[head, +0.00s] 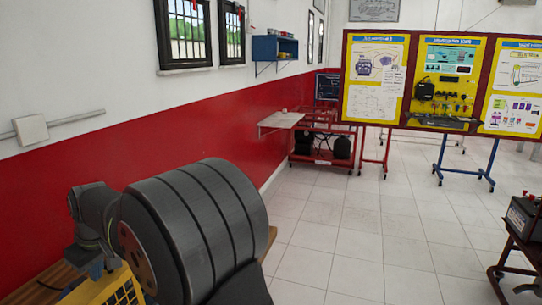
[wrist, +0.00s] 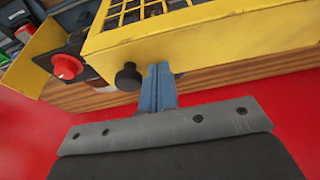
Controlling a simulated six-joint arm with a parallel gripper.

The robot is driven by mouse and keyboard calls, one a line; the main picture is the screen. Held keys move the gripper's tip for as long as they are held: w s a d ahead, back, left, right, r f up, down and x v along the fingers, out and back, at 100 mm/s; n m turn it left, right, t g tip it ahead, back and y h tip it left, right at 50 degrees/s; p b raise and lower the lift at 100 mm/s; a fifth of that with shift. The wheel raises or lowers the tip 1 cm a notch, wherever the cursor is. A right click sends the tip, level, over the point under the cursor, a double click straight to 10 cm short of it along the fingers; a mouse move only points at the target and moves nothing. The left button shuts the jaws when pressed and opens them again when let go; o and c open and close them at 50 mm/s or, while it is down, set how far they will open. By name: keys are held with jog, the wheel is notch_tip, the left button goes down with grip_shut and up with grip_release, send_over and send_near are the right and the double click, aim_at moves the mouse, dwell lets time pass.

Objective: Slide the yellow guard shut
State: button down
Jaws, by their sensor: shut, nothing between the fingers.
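The yellow guard (wrist: 205,37) fills the top of the wrist view, with a barred mesh window and a solid front face. Its black round knob (wrist: 128,77) sticks out low on that face. My gripper (wrist: 160,70) has its blue fingers shut together and empty, just right of the knob in the wrist view. I cannot tell whether the fingers touch the knob or the face. In the head view the guard's mesh (head: 118,288) shows at the bottom left, largely hidden behind my arm.
A red knob (wrist: 67,66) sits on a dark panel left of the guard. A wooden bench edge (wrist: 215,77) runs below it, by a red wall. In the head view, a red cart (head: 325,145) and display boards (head: 445,85) stand far back, with open tiled floor between.

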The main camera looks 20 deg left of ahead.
jog(key=shift+r, duration=0.1)
dwell(0.5)
jog(key=shift+r, duration=0.15)
jog(key=s+d+r+n+t+y, duration=0.3)
jog(key=s+d+r+n, duration=0.15)
jog(key=d+r, duration=0.4)
jog(key=x, duration=0.3)
jog(key=w+x, duration=0.1)
jog(key=x, duration=0.6)
jog(key=shift+w+a+r, duration=0.2)
jog(key=shift+a+r, duration=0.05)
jog(key=shift+r, duration=0.1)
jog(key=shift+w+a+f, duration=0.1)
jog(key=shift+w+a, duration=0.25)
jog(key=shift+w, duration=0.25)
jog(key=shift+w, duration=0.1)
jog(key=w, duration=1.4)
jog(key=shift+w, duration=0.3)
